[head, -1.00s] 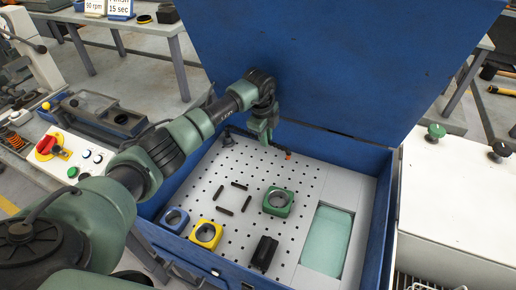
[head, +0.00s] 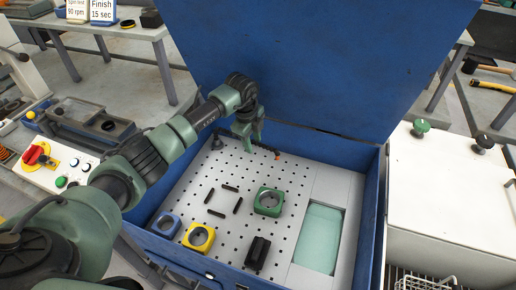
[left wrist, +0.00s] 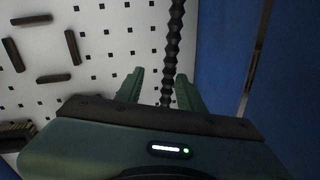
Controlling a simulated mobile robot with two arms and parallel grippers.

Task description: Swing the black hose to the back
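The black hose (head: 262,145) is a thin segmented arm along the back of the perforated plate in the blue box. It runs from a dark base (head: 217,143) at the back left to an orange tip (head: 277,155). My left gripper (head: 248,143) is over the hose, pointing down. In the left wrist view the hose (left wrist: 174,42) passes between the two green fingers (left wrist: 160,90), with visible gaps beside it. The gripper is open, and the hose's stretch beyond the fingers is hidden by the gripper body. My right gripper is not in view.
Green (head: 269,202), yellow (head: 198,237) and blue (head: 169,222) ring blocks, a black block (head: 258,253) and several black bars sit on the plate (head: 270,235). A pale green recess (head: 320,238) is at right. The raised blue lid (head: 320,60) stands close behind.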

